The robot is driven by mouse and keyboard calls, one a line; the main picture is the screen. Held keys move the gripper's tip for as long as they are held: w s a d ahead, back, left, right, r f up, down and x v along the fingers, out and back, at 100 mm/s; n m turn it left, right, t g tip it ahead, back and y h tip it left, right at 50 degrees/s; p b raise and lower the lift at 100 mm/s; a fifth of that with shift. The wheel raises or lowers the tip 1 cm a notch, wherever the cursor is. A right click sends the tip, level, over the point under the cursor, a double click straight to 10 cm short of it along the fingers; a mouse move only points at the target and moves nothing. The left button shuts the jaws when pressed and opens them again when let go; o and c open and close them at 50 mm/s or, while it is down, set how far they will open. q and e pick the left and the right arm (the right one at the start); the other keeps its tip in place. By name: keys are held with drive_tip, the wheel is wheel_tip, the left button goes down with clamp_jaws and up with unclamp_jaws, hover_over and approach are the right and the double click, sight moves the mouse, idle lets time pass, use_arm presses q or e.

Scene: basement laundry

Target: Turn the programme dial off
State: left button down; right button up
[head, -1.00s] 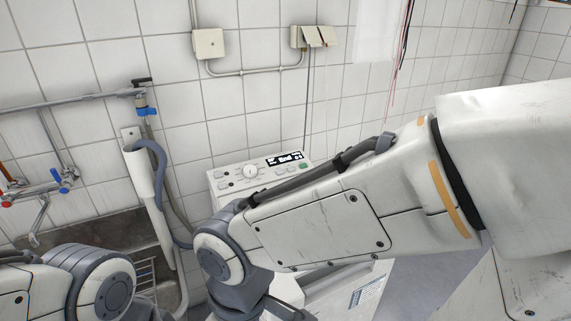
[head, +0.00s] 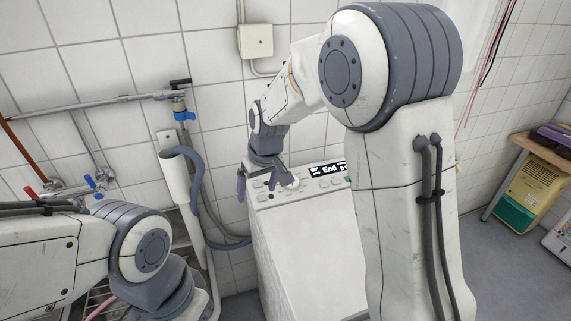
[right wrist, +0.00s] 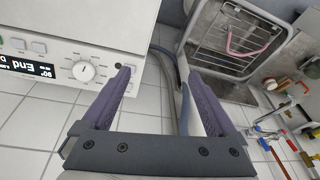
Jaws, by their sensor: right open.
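The programme dial (right wrist: 84,73) is a round white knob on the washing machine's control panel, beside a display (right wrist: 32,66) reading "End". It also shows in the head view (head: 292,181), close to the right gripper. My right gripper (head: 257,186) is open and empty at the left end of the panel. In the right wrist view, the dial lies left of both fingers of this gripper (right wrist: 161,78), outside the gap and apart from them. The exact dial mark is too small to read. My left arm is at the lower left of the head view; its gripper is out of frame.
The washing machine (head: 300,245) stands against the tiled wall. A grey hose (head: 197,195) and white pipe hang left of it, near a sink with a rack (right wrist: 235,40). A table (head: 540,150) stands at the far right. Floor shows right of the machine.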

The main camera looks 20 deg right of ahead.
drive_tip(key=w+d+f+m+t+h+p, duration=0.1)
drive_tip(key=w+d+f+m+p, duration=0.15)
drive_tip(key=w+d, duration=1)
drive_tip(key=shift+t, duration=0.3)
drive_tip(key=w+f, duration=0.1)
drive_tip(key=f, duration=0.2)
drive_tip(key=w+d+f+p, duration=0.1)
drive_tip(key=f, duration=0.2)
drive_tip(key=d+f+p, duration=0.1)
drive_tip(key=f, duration=0.3)
drive_tip(key=shift+w+d, duration=0.1)
drive_tip(key=shift+w, duration=0.3)
use_arm(q)
wheel_tip(320, 180, up, 6)
drive_tip(key=shift+s+d+f, duration=0.1)
drive_tip(key=shift+f, duration=0.1)
use_arm(e)
drive_tip(key=c, duration=1.4)
drive_tip(key=shift+o, duration=0.2)
